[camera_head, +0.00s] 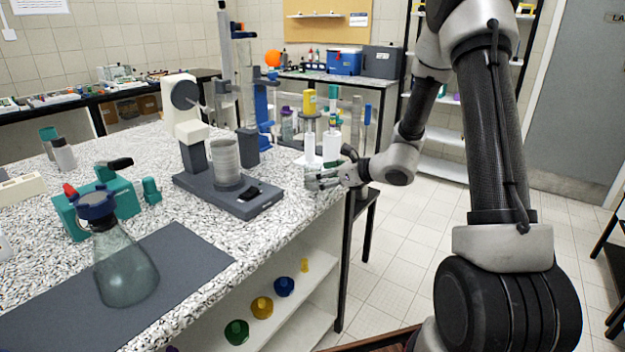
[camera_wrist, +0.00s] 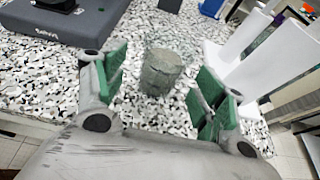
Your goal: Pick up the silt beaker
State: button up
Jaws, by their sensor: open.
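The likely silt beaker (camera_wrist: 162,70) is a small, grey-green cylinder standing upright on the speckled counter in the wrist view. My gripper (camera_wrist: 160,90) is open, with its green-padded fingers to the left and right of the beaker's near side. The beaker stands just ahead of the palm, and I see gaps between it and both pads. In the head view my gripper (camera_head: 310,181) is low at the counter's right edge. I cannot make out the beaker there.
White stands (camera_wrist: 262,65) rise close to the right finger. A glass flask (camera_head: 122,268) sits on a dark mat at the front left.

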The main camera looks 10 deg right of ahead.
jog(key=x, duration=0.5)
jog(key=shift+d+f, duration=0.1)
jog(key=shift+d, duration=0.05)
jog(key=c, duration=1.2)
